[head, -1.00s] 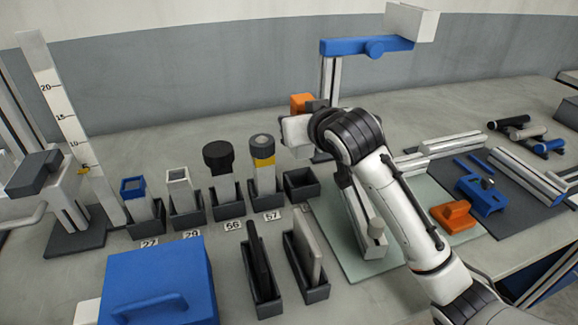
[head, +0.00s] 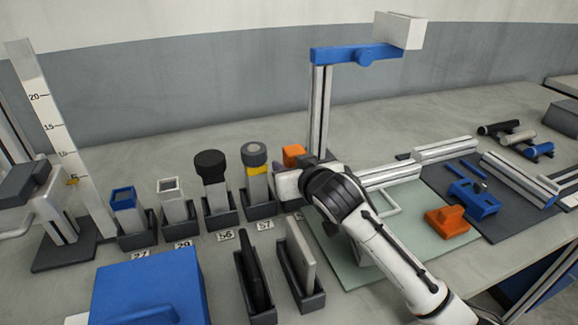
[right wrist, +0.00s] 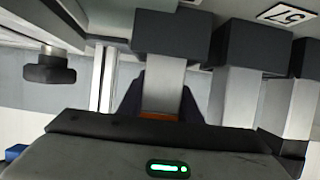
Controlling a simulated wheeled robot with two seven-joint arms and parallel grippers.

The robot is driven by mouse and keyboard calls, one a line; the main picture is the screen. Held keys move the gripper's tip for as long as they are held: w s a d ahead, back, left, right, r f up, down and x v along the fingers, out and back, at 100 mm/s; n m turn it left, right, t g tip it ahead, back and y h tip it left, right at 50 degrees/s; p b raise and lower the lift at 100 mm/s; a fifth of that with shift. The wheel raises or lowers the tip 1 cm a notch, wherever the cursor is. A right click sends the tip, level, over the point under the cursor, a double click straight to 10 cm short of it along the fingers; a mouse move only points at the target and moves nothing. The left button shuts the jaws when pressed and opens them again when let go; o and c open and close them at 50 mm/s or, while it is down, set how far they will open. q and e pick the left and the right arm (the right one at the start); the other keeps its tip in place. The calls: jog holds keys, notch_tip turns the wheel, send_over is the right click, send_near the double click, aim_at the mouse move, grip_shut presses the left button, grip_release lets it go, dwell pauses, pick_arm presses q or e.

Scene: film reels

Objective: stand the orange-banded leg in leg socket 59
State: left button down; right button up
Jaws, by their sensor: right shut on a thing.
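The orange-banded leg shows its orange top (head: 293,155) in the head view, about level with the tops of the neighbouring legs. My right gripper (head: 289,175) is shut on it and hides most of it. In the right wrist view the pale leg (right wrist: 163,92) sits between the dark fingers of the gripper (right wrist: 160,106), with orange close to the palm. Its far end meets a dark socket (right wrist: 170,33), looks upright and appears to be inside; the socket wall hides the tip. Socket 59 is mostly hidden in the head view. My left gripper is not in view.
Left of it stand a yellow-banded leg (head: 256,185), a black-capped leg (head: 212,185) and two square-topped legs in sockets. Two narrow holders (head: 305,285) stand in front. A post with a blue arm (head: 345,55) rises behind. A blue box (head: 145,290) is front left.

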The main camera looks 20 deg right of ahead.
jog(key=o, duration=1.2)
jog(key=shift+f, duration=0.1)
jog(key=shift+r, duration=0.2)
jog(key=v, duration=1.2)
jog(key=shift+p, duration=0.4)
